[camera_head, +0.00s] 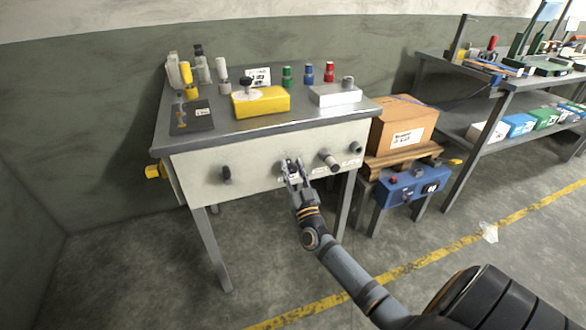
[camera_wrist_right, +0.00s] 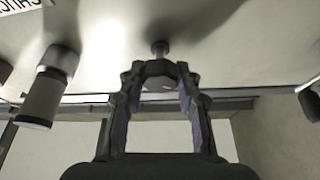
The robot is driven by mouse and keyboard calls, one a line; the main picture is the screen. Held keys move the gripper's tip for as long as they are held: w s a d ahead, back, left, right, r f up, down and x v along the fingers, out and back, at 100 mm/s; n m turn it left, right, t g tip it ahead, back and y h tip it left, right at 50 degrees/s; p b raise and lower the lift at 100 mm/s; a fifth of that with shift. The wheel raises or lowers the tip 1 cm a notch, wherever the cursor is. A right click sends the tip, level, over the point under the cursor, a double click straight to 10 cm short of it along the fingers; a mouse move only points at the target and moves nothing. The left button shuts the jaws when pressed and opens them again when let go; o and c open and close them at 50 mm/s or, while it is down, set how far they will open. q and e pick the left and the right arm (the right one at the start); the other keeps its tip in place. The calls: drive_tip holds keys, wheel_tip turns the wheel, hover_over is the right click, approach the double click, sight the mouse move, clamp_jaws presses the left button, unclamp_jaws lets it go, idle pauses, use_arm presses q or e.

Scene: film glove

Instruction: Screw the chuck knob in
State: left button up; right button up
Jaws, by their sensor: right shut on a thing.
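My right gripper (camera_head: 292,172) is at the pale front panel of the workbench, a little right of the panel's middle. It is shut on the chuck knob, a small dark knob (camera_wrist_right: 160,80) that shows between its fingers in the right wrist view. A short round stem (camera_wrist_right: 160,48) shows between the knob and the panel. In the head view the gripper hides most of the knob. How deep it is seated cannot be told. My left gripper is not in view.
The panel (camera_head: 258,170) also carries a black knob (camera_head: 226,174) at left and grey cylinders (camera_head: 328,158) at right. Bottles, a yellow block (camera_head: 262,102) and a white block (camera_head: 335,94) stand on the bench. A cardboard box (camera_head: 403,125) and blue unit (camera_head: 412,187) are at right.

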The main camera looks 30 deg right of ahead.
drive_tip(key=m+p, duration=0.1)
drive_tip(key=m+g+h+p, duration=0.1)
drive_tip(key=m, duration=0.1)
drive_tip(key=m+h+p, duration=0.1)
drive_tip(key=shift+r+m+p, duration=0.25)
drive_tip(key=shift+m+p, duration=0.15)
drive_tip(key=m+g+h+p, duration=0.1)
drive_tip(key=m+p, duration=0.1)
drive_tip(key=m, duration=0.1)
drive_tip(key=m+g+h+p, duration=0.1)
drive_tip(key=m+p, duration=0.1)
drive_tip(key=m, duration=0.1)
drive_tip(key=shift+d, duration=0.1)
drive_tip(key=m+p, duration=0.1)
drive_tip(key=m+g+p, duration=0.1)
drive_tip(key=m, duration=0.1)
drive_tip(key=shift+f+g+h, duration=0.2)
drive_tip(key=shift+g+h, duration=0.1)
drive_tip(key=shift+h, duration=0.1)
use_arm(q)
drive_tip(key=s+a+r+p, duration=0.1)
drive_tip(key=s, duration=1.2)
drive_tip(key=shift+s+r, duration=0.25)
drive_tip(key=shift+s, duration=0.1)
use_arm(e)
drive_tip(key=shift+f+m, duration=0.1)
drive_tip(key=shift+m, duration=0.5)
drive_tip(key=shift+f+g, duration=0.1)
drive_tip(key=shift+g, duration=0.2)
drive_tip(key=o, duration=1.2)
